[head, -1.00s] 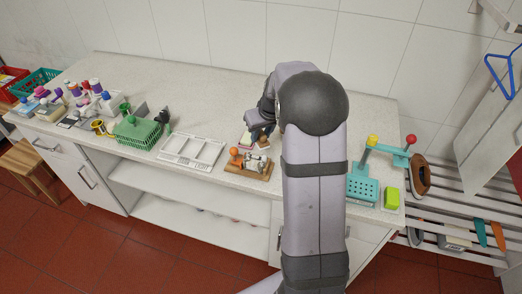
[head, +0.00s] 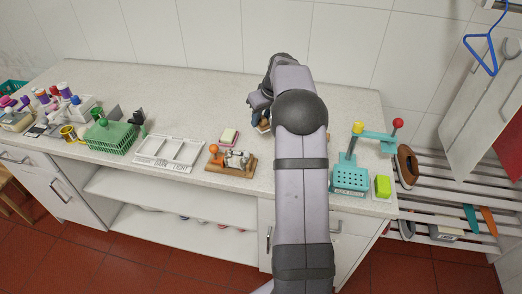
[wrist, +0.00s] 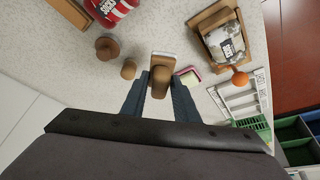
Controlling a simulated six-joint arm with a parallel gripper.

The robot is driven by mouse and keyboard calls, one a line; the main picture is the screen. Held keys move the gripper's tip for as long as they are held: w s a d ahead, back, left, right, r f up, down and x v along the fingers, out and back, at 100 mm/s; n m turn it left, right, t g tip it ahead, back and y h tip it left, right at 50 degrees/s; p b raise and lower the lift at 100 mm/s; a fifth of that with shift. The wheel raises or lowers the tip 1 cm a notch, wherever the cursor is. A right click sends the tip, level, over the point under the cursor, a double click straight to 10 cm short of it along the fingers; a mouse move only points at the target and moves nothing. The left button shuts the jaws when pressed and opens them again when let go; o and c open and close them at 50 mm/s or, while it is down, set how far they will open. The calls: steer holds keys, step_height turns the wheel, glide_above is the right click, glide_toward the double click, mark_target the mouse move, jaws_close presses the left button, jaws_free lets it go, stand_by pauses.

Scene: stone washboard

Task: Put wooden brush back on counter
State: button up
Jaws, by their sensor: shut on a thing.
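The wooden brush (wrist: 159,77) is between the two fingers of my gripper (wrist: 160,88) in the wrist view. Its tan handle is toward my gripper and a pale head sticks out beyond the fingertips. In the head view my gripper (head: 259,113) is over the back middle of the counter (head: 200,110), with a bit of the brush (head: 264,127) below it. My arm hides part of it. I cannot tell whether the brush touches the counter.
A wooden stand with an orange ball (head: 214,149) is nearer the front edge. Two brown wooden pieces (wrist: 107,47) stand near the brush. A teal press (head: 350,178) is at right. Counter behind is clear.

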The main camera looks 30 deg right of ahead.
mark_target(266, 129)
steer(key=shift+f+p, duration=1.75)
steer(key=shift+f, duration=3.2)
steer(key=shift+f, duration=0.2)
steer(key=o, duration=1.1)
steer(key=shift+r, duration=0.1)
steer(key=shift+r, duration=0.25)
steer(key=shift+s+r, duration=0.15)
steer(key=shift+r, duration=0.15)
steer(key=b+v, duration=0.3)
steer(key=v, duration=0.8)
steer(key=shift+s+b, duration=0.1)
steer(key=shift+b, duration=0.25)
